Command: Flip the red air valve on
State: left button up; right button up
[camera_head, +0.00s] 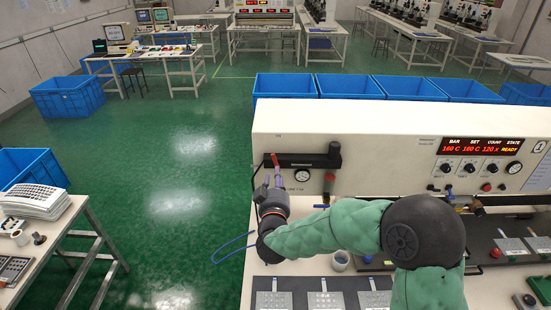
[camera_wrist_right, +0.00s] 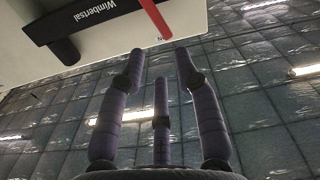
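The red air valve lever (camera_head: 276,161) is at the left end of a black bar on the front of the cream machine. It stands nearly upright, leaning slightly. In the right wrist view the red lever (camera_wrist_right: 154,18) shows at the top, past the fingertips, beside a black part lettered "Wimbertsal". My right gripper (camera_head: 270,183) is just below the lever in the head view. In the right wrist view its purple-grey fingers (camera_wrist_right: 160,62) are spread apart with nothing between them. I cannot tell whether a finger touches the lever. My left gripper is not in view.
Metal plates (camera_head: 325,299) and a small cup (camera_head: 341,260) are on the bench near my right arm. Blue crates (camera_head: 350,87) stand behind. Green floor is open at left.

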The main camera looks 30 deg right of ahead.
aim_at(275, 159)
jog(key=p+x, duration=0.1)
jog(key=x, duration=0.9)
jog(key=shift+w+d+f, duration=0.1)
jog(key=shift+w+d, duration=0.05)
jog(key=shift+w, duration=0.15)
grip_shut()
